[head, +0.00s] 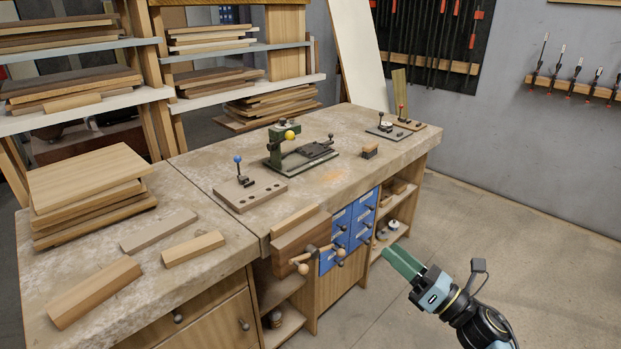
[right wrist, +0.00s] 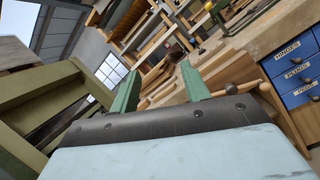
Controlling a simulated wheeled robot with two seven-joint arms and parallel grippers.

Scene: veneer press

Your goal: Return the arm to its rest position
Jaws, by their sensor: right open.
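My right gripper (head: 398,256) is at the lower right of the head view, over the floor to the right of the workbench (head: 190,190). In the right wrist view its two green fingers (right wrist: 160,70) stand apart with nothing between them. The small green press (head: 283,150) with a yellow ball knob stands on the bench, well away from the gripper. My left arm and gripper are in neither view.
A wooden vise (head: 300,240) with handles juts from the bench front, beside blue drawers (head: 350,225). A blue-knobbed lever on a wooden board (head: 249,192) and wood stacks (head: 88,185) sit on the bench. The floor (head: 520,230) at right is clear.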

